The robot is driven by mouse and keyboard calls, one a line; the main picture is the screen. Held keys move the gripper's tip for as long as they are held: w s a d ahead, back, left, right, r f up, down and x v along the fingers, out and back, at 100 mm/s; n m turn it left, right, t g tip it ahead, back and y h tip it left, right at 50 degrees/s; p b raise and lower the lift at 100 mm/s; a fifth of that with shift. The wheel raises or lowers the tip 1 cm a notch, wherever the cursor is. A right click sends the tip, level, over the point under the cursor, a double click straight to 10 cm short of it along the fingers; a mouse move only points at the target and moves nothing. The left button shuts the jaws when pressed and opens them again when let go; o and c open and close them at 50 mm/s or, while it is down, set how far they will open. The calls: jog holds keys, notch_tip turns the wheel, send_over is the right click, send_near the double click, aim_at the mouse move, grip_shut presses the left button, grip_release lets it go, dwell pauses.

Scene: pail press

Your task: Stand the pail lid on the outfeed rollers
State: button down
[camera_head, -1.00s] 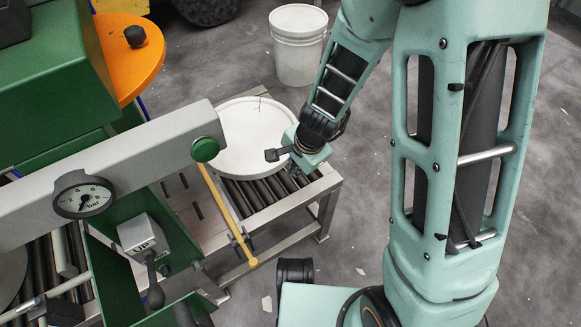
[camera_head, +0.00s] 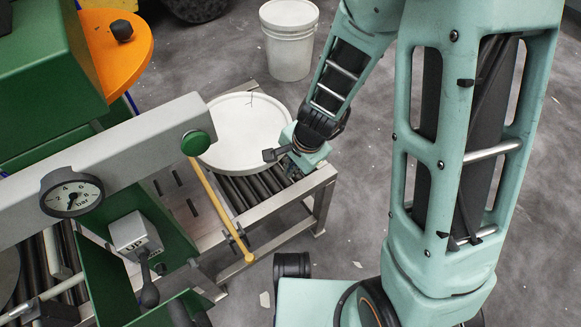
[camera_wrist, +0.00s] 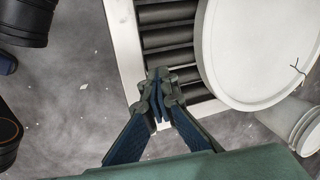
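The pail lid (camera_head: 240,132) is a round white disc with a raised rim. It lies broad face up over the far part of the outfeed rollers (camera_head: 243,190), with a thin dark mark near its far edge. The lid fills the upper right of the wrist view (camera_wrist: 255,50), beside dark rollers (camera_wrist: 165,38). My gripper (camera_head: 291,172) is by the lid's right edge, above the roller frame's near right corner. In the wrist view its fingertips (camera_wrist: 160,92) meet with nothing seen between them. They look apart from the lid.
A white pail (camera_head: 289,45) stands on the floor behind the rollers. The green press with a grey beam (camera_head: 120,155), a pressure gauge (camera_head: 71,194) and a yellow rod (camera_head: 220,212) stands at left, close to the lid. An orange disc (camera_head: 122,50) is behind it. Floor at right is open.

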jog(key=shift+s+d, duration=0.6)
jog(key=shift+s, duration=0.2)
jog(key=shift+s+d, duration=0.6)
jog(key=shift+s, duration=0.2)
jog(key=c, duration=2.7)
grip_release()
jog(key=shift+c, duration=0.2)
jog(key=o, duration=0.8)
notch_tip(320, 180, up, 8)
jog(key=p, duration=0.7)
jog(key=shift+p, duration=0.35)
